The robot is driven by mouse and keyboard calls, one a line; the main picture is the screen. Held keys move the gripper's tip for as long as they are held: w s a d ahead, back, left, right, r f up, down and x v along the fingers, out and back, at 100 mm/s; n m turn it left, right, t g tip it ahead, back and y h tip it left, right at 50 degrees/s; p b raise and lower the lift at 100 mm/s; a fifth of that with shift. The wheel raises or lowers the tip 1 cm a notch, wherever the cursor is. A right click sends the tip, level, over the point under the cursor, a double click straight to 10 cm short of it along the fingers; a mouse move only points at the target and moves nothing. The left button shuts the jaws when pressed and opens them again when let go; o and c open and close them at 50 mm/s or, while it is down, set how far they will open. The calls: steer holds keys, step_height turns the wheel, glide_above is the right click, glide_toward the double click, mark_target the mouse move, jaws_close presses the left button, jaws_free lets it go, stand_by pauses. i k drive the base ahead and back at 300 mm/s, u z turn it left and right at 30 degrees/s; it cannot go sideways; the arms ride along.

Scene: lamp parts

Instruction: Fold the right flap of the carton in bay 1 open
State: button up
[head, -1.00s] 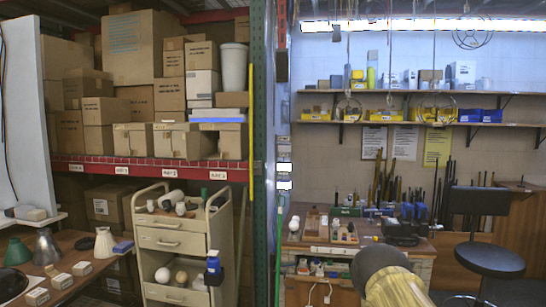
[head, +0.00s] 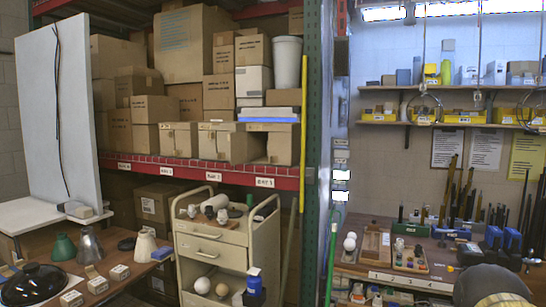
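Several closed-looking brown cartons stand along the front of the red-edged shelf (head: 140,168) in the head view. The rightmost label (head: 265,182) seems to read bay 1, though the print is small. Above it sits a brown carton (head: 284,146) with a dark gap at its left side. I cannot make out its separate flaps or whether the right one is folded. Two more cartons stand to its left, a middle one (head: 215,143) and a left one (head: 179,141). My gripper is not in view.
A beige cart (head: 212,254) with bulbs stands in front of the shelf. A green rack post (head: 318,100) and a yellow upright strip (head: 303,130) are right of the carton. A white panel (head: 60,120) and a table with lamp shades are at left, a workbench at right.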

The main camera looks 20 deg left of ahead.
mark_target(279, 143)
steer(key=u, duration=0.55)
steer(key=i, duration=1.1)
steer(key=u, duration=0.75)
